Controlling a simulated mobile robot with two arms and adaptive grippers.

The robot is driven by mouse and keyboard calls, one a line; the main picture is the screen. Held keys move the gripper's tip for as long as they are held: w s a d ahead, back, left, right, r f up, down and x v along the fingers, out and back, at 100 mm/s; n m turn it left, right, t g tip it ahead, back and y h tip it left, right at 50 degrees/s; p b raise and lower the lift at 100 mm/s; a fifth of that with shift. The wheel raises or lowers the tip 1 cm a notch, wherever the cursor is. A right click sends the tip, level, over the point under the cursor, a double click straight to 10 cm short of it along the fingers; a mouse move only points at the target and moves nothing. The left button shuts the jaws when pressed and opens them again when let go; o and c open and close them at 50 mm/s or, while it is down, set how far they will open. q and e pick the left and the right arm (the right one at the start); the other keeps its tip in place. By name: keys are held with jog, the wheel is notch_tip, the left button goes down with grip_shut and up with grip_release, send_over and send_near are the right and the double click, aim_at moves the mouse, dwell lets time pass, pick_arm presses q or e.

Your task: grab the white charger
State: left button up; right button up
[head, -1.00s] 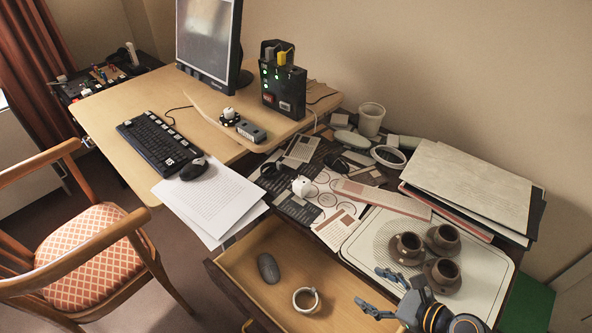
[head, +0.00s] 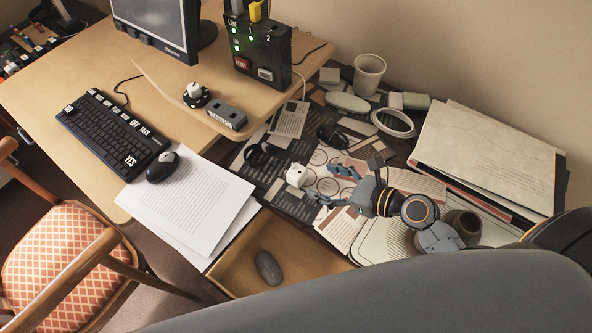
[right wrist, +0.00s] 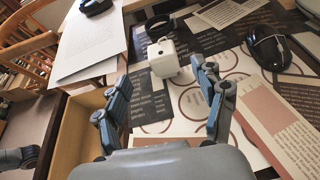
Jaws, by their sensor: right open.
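The white charger (head: 297,175) is a small white cube lying on the dark printed mat of the side desk. My right gripper (head: 328,184) is open and empty, just to the right of the charger in the head view. In the right wrist view its two fingers (right wrist: 160,98) are spread, and the charger lies beyond the tips, roughly between their lines. I see no contact.
An open drawer (head: 228,262) holding a grey mouse (head: 268,267) lies in front. A black mouse (head: 332,137), a dark ring-like thing (head: 257,153) and a white ring (head: 393,123) lie around the charger. Brown cups (head: 463,224) stand right of my gripper; papers (head: 190,200) lie left.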

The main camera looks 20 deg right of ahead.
aim_at(303, 174)
jog(key=x, duration=0.3)
jog(key=shift+w+a+f, duration=0.15)
jog(key=shift+w+f, duration=0.05)
jog(key=shift+w, duration=0.15)
jog(key=shift+w+a+f, duration=0.2)
jog(key=shift+w+a, duration=0.15)
jog(key=shift+w, duration=0.05)
jog(key=x, duration=0.3)
jog(key=shift+w+a+f, duration=0.15)
jog(key=shift+w+f, duration=0.05)
jog(key=shift+w, duration=0.1)
jog(key=shift+w+a+f, duration=0.15)
jog(key=shift+a, duration=0.05)
jog(key=shift+c, duration=0.6)
jog(key=c, duration=1.1)
pick_arm(q)
jog(key=shift+w+f, duration=0.1)
jog(key=shift+w, duration=0.6)
pick_arm(e)
jog(key=shift+c, duration=0.2)
